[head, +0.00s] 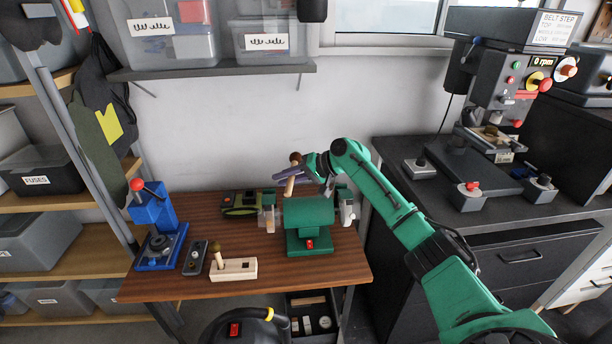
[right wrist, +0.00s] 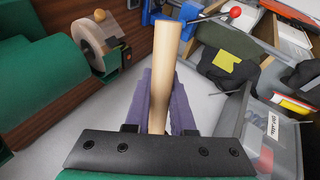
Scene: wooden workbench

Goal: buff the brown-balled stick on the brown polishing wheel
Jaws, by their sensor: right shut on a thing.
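My right gripper (head: 287,179), with purple fingers, is shut on the wooden stick (head: 290,186) and holds it in the air above the green polishing machine (head: 308,212). The stick's brown ball (head: 295,157) is at the upper end. In the right wrist view the pale stick (right wrist: 165,75) stands between the purple fingers (right wrist: 158,103); its ball does not show there. The tan-brown polishing wheel (head: 267,203) is on the machine's left side, below and left of the gripper, apart from the stick. It also shows in the right wrist view (right wrist: 97,40). My left gripper is not in view.
A pale wooden block (head: 235,269) with another ball-topped stick (head: 217,259) stands at the bench front. A blue press (head: 155,220) with a red knob stands at left, beside a dark box (head: 195,258). A whitish wheel (head: 347,207) is on the machine's right.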

